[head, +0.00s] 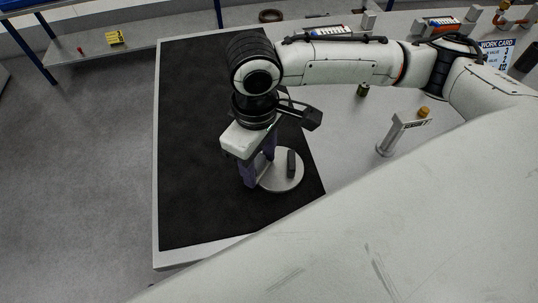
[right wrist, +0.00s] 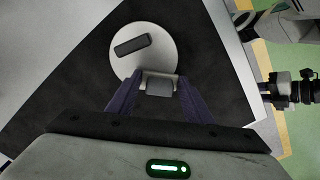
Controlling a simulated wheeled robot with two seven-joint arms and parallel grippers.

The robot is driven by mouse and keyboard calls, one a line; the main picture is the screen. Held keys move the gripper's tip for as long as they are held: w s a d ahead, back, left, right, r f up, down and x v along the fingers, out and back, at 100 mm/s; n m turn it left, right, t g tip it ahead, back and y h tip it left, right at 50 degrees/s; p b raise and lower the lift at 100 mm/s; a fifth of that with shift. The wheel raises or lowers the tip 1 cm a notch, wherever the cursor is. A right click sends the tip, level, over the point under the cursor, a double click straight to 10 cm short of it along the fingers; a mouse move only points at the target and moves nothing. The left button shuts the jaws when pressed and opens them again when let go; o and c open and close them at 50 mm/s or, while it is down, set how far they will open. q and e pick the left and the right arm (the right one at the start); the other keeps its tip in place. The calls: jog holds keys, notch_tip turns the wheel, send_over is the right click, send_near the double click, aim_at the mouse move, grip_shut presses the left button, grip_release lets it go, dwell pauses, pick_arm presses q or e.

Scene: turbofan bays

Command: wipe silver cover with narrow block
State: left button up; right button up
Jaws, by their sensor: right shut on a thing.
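The silver cover (head: 275,184) is a round, pale disc lying flat on the black mat. It also shows in the right wrist view (right wrist: 146,32). A dark grey bar (right wrist: 132,44) lies on its face, seen also in the head view (head: 291,163); I cannot tell whether it is fixed. My right gripper (head: 259,182) points down at the disc's left edge. Its purple fingers are shut on a small grey block (right wrist: 160,88), likely the narrow block, at or over the disc's rim. Contact with the disc cannot be told. My left gripper is not in view.
The black mat (head: 195,120) covers the table's left part and is clear left of the disc. A grey stand (head: 387,142), a small yellow-orange piece (head: 423,112) and a green piece (head: 362,90) stand to the right. A work card (head: 497,52) stands at the back right.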

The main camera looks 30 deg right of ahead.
jog(key=shift+w+a, duration=0.25)
jog(key=shift+a, duration=0.6)
jog(key=shift+w+a, duration=0.25)
jog(key=shift+a, duration=0.6)
jog(key=shift+r, duration=3)
jog(key=shift+r, duration=0.1)
jog(key=shift+r, duration=1.4)
